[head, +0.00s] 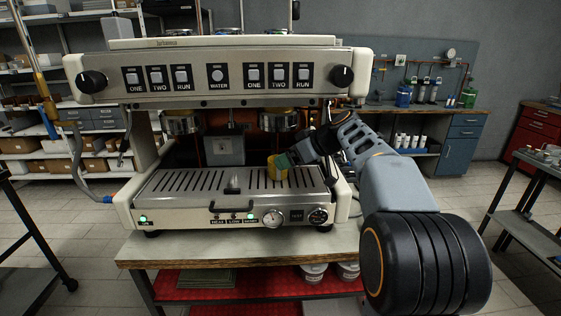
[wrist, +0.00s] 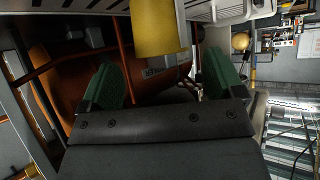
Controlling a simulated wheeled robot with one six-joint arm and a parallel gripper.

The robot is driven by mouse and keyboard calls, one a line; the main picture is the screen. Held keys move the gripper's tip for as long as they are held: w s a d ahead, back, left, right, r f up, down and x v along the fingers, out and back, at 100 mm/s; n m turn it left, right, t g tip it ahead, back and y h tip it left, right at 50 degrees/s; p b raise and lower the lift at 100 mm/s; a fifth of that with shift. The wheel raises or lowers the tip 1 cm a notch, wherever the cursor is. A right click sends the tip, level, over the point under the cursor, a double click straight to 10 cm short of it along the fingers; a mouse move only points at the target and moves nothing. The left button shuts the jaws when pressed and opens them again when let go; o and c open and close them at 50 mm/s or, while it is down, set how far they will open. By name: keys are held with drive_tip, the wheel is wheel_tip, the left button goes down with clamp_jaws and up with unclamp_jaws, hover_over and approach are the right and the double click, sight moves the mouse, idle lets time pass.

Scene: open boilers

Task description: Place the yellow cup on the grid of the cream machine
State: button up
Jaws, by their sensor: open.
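The yellow cup (head: 277,174) stands on the slotted grid (head: 190,182) of the cream machine (head: 130,62), right of the grid's middle and below the right brew head. My gripper (head: 283,161) is at the cup's right side, and a green finger overlaps the cup in the head view. In the wrist view, my gripper (wrist: 161,80) is open, with its two green fingers apart and nothing between them. The cup (wrist: 158,30) shows at the top edge there, apart from the fingers and partly cut off. Part of the grid (wrist: 232,10) shows beside it.
Two brew heads hang over the grid, the right one (head: 279,121) close above the cup and my gripper. A small black handle (head: 231,205) rises at the grid's front. The left half of the grid is clear.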

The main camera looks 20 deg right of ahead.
drive_tip(key=v, duration=0.7)
drive_tip(key=shift+a, duration=0.15)
